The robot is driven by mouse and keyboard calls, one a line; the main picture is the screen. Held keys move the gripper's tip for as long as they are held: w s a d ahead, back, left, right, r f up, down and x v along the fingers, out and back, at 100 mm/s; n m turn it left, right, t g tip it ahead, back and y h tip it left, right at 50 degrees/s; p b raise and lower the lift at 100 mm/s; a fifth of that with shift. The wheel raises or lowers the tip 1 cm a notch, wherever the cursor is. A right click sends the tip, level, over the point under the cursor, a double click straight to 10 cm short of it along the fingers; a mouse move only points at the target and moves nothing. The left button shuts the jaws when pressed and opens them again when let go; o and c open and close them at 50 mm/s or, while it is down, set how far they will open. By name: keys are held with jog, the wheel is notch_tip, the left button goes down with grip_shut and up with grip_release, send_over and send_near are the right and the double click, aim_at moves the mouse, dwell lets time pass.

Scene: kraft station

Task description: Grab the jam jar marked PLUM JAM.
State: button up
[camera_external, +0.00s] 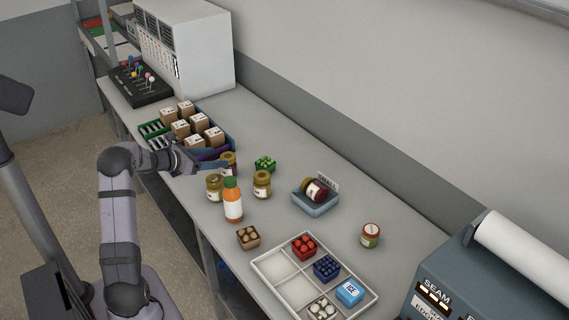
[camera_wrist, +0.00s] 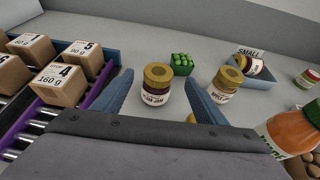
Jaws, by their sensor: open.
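A jam jar (camera_wrist: 157,87) with a gold lid, dark contents and a white label stands upright between my gripper's fingers (camera_wrist: 159,84) in the wrist view. Its label reads JAM; the first word is small but looks like PLUM. In the external view this jar (camera_external: 229,165) stands at the end of my gripper (camera_external: 222,161), partly hidden by a finger. My gripper is open, with one blue finger on each side of the jar, and I cannot tell whether either touches it. A similar gold-lidded jar (camera_wrist: 226,83) with paler contents stands to the right.
Another gold-lidded jar (camera_external: 214,188) and an orange bottle (camera_external: 233,202) stand close by. A green punnet (camera_external: 265,163) is behind. A blue bin (camera_external: 316,205) marked SMALL holds a dark jar. Boxes (camera_external: 197,139) fill the left rack. A divided tray (camera_external: 281,286) lies in front.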

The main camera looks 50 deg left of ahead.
aim_at(225, 157)
jog(key=shift+p+x, duration=0.4)
jog(key=shift+x, duration=0.65)
jog(key=shift+f+p+x, duration=0.2)
jog(key=shift+p+x, duration=0.35)
jog(key=shift+x, duration=0.8)
jog(key=shift+f+p+x, duration=0.15)
jog(key=shift+p+x, duration=0.4)
jog(key=shift+x, duration=0.8)
jog(key=shift+s, duration=0.15)
jog(key=c, duration=1.3)
jog(key=shift+a, duration=0.1)
jog(key=shift+c, duration=0.5)
jog(key=shift+r, duration=0.1)
jog(key=shift+r+b, duration=0.75)
jog(key=shift+r, duration=4.2)
